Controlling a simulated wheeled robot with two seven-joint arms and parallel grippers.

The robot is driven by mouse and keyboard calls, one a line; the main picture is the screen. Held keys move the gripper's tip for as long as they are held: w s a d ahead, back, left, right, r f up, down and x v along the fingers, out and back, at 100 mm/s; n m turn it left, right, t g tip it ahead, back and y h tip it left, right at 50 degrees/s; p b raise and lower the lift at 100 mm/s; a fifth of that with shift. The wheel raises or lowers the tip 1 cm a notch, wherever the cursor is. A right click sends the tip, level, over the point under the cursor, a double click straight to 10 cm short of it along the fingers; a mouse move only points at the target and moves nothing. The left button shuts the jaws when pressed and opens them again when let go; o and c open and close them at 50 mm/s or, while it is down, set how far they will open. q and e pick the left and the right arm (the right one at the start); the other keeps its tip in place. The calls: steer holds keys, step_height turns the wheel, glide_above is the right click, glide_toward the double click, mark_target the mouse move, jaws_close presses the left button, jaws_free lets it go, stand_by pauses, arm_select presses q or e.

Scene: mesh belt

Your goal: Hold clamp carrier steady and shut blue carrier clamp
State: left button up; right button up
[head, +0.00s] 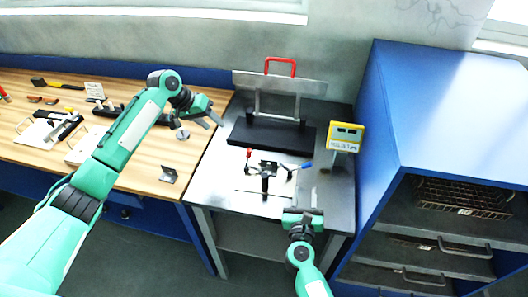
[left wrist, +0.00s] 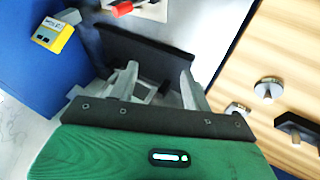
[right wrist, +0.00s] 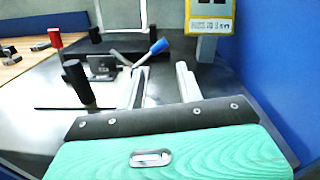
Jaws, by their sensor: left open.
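The clamp carrier (head: 266,180) stands on the grey metal table, with a red lever to its left and a blue one to its right. The blue clamp lever (head: 307,165) also shows in the right wrist view (right wrist: 158,46), tilted up just beyond the fingertips. The red lever (head: 249,153) also shows in the right wrist view (right wrist: 55,38). A black knob (right wrist: 75,75) stands at the carrier's near side. My right gripper (head: 304,211) is open and empty, in front of the carrier. My left gripper (head: 217,119) is open and empty, left and behind, apart from the carrier.
A black plate (head: 272,139) with a frame and red handle (head: 280,66) stands behind the carrier. A yellow display (head: 345,136) stands at the right, near a blue cabinet (head: 430,110). The wooden bench (head: 135,180) at the left holds tools and small parts.

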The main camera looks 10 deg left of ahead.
arm_select(q)
steer(key=s+d+m+g+y, duration=0.2)
steer(key=s+d+m, duration=0.15)
steer(key=d, duration=0.65)
steer(key=m+y, duration=0.4)
glide_above(265, 182)
steer(key=w, duration=0.1)
steer(key=f, duration=0.1)
steer(key=shift+g, duration=0.4)
step_height(265, 182, down, 14)
steer(key=shift+w+a, duration=0.1)
steer(key=shift+w, duration=0.05)
steer(key=shift+c, duration=0.4)
jaws_close()
